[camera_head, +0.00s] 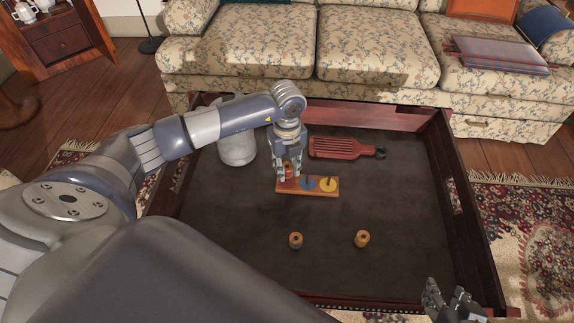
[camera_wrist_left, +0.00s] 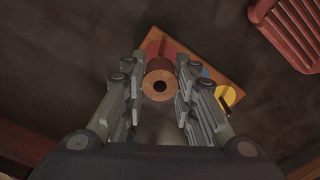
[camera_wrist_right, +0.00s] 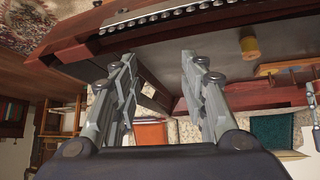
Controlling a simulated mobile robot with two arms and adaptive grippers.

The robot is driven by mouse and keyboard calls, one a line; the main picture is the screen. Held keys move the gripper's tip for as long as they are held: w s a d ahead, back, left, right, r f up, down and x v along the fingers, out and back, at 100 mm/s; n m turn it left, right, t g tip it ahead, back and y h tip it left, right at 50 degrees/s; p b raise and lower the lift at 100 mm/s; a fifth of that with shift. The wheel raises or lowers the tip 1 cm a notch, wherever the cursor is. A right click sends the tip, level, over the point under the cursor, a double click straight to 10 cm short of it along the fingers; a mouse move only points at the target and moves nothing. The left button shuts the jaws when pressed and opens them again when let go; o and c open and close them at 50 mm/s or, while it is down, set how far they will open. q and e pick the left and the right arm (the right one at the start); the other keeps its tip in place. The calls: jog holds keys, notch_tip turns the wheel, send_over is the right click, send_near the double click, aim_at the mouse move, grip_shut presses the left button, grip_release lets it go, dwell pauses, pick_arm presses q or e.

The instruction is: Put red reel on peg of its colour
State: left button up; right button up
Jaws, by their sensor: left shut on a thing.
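The wooden peg board (camera_head: 318,193) lies in the tray table, with a blue spot (camera_head: 308,183) and a yellow spot (camera_head: 329,185) showing. My left gripper (camera_head: 288,175) is over its left end, shut on the red reel (camera_head: 289,169). In the left wrist view the reel (camera_wrist_left: 160,85) sits between the fingers with its wooden end and hole facing the camera. The board's red spot (camera_wrist_left: 155,45) shows beside it. The reel partly hides the board, and I cannot tell whether it is around a peg. My right gripper (camera_wrist_right: 160,65) is open and empty, near the front right edge.
Two other reels stand in front of the board, one on the left (camera_head: 295,240) and one on the right (camera_head: 362,239). A red slatted object (camera_head: 337,148) lies behind the board. A white pot (camera_head: 238,150) stands left. The raised wooden rim (camera_head: 468,215) surrounds the dark tabletop.

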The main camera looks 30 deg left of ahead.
pick_arm(q)
jog(key=shift+f, duration=0.15)
pick_arm(e)
jog(key=shift+w+a+r, duration=0.1)
jog(key=shift+w+a, duration=0.05)
jog(key=shift+w, duration=0.05)
jog(key=shift+w+r, duration=0.1)
pick_arm(q)
jog(key=shift+f, duration=0.1)
pick_arm(e)
jog(key=shift+w+a+r+t, duration=0.1)
jog(key=shift+w+r+t, duration=0.1)
jog(key=shift+w+t, duration=0.1)
jog(key=shift+w, duration=0.1)
pick_arm(q)
jog(key=shift+f, duration=0.1)
pick_arm(e)
jog(key=shift+w+r, duration=0.15)
jog(key=shift+r, duration=0.05)
pick_arm(q)
jog(key=shift+f, duration=0.1)
pick_arm(e)
jog(key=shift+w+r+t, duration=0.1)
jog(key=shift+w+t, duration=0.1)
jog(key=shift+t, duration=0.1)
pick_arm(q)
jog(key=shift+f, duration=0.1)
pick_arm(e)
jog(key=shift+w+a+r, duration=0.1)
